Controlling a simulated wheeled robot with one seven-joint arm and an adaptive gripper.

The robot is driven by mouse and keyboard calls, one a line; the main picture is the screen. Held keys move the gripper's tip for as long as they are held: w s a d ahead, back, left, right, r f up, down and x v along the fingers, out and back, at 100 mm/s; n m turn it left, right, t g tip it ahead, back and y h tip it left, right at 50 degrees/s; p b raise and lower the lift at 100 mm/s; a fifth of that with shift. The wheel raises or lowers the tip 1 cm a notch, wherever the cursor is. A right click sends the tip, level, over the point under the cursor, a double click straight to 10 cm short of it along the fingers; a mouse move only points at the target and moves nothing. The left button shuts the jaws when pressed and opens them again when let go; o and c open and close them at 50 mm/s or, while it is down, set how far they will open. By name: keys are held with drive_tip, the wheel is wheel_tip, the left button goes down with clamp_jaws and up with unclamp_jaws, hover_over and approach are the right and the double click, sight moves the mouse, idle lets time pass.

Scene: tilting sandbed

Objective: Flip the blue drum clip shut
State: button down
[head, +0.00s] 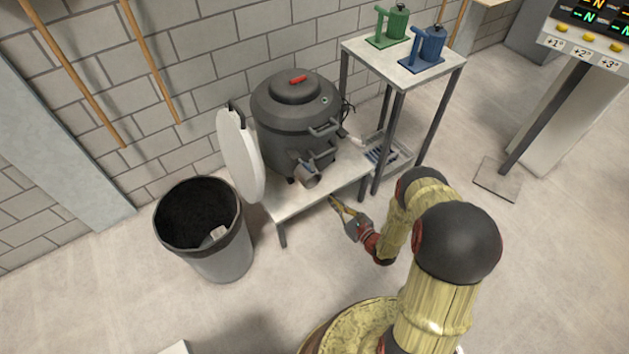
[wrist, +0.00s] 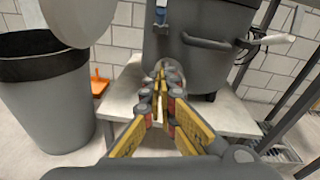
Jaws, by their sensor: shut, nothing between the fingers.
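A large dark grey drum (head: 292,115) stands on a low white stand, with a red piece (head: 298,79) on top of its lid. It fills the upper middle of the wrist view (wrist: 212,65). A small blue part (wrist: 160,13), likely the blue drum clip, shows on the drum's front at the top of the wrist view; its open or shut position cannot be told. My gripper (head: 337,207) is in front of the stand, apart from the drum. In the wrist view its yellow fingers (wrist: 160,80) are closed together and empty, pointing at the drum's lower front.
A grey-blue cylinder (head: 307,174) sits at the drum's lower front. A white round disc (head: 240,160) stands upright left of the drum. A black-rimmed bin (head: 220,262) is further left. A taller table (head: 443,66) with green (head: 394,24) and blue (head: 429,47) devices stands right.

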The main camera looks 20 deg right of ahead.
sight(306, 165)
drive_tip(key=w+a+r+b, duration=0.2)
drive_tip(key=w+a+b, duration=0.2)
drive_tip(key=w, duration=0.6)
drive_tip(key=shift+w+a+r+b, duration=0.15)
drive_tip(key=shift+a+r+b, duration=0.15)
drive_tip(key=shift+a, duration=0.1)
idle(0.5)
